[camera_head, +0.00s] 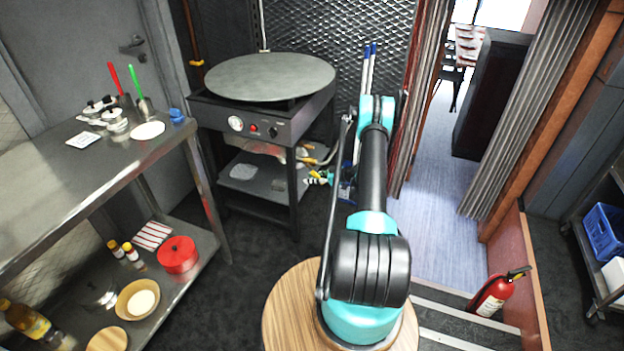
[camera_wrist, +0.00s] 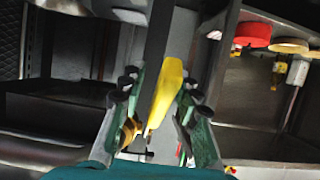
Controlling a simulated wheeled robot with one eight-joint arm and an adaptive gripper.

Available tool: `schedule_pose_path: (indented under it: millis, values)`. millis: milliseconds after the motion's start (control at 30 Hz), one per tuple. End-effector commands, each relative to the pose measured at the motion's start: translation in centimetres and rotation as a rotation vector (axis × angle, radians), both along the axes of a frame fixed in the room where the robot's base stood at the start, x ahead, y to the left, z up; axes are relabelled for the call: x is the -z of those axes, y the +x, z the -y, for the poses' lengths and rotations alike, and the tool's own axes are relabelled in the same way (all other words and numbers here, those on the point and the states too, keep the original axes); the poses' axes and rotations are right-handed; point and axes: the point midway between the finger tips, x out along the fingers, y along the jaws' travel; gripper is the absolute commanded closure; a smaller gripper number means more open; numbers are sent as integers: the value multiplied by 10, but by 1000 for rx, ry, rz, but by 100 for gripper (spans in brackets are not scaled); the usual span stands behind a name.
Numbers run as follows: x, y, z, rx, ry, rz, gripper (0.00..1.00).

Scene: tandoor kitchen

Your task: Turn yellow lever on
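The yellow lever (camera_wrist: 166,92) shows in the middle of the wrist view, a long tapered handle. A brass-coloured fitting (camera_wrist: 130,132) shows near its lower end. My gripper (camera_wrist: 160,84) is open, with one green finger on each side of the lever. I cannot tell whether either finger touches it. In the head view, my gripper (camera_head: 320,178) is low beside the right side of the round-topped griddle stand (camera_head: 270,125). There the lever is too small and too much covered by my gripper to make out clearly.
A steel table (camera_head: 50,185) with utensils stands at the left, with a red pot (camera_head: 178,254) on its lower shelf. A fire extinguisher (camera_head: 497,292) stands at the right. Dark floor (camera_head: 250,265) is clear in front of the griddle stand.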

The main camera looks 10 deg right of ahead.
Motion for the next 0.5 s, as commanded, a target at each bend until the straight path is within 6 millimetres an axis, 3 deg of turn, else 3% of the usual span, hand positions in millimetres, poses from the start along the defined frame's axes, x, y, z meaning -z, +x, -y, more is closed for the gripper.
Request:
schedule_pose_path:
  millis: [200, 433, 500]
  values:
    - [0, 0, 0, 0, 0, 0, 68]
    - [0, 0, 0, 0, 0, 0, 97]
    - [0, 0, 0, 0, 0, 0, 100]
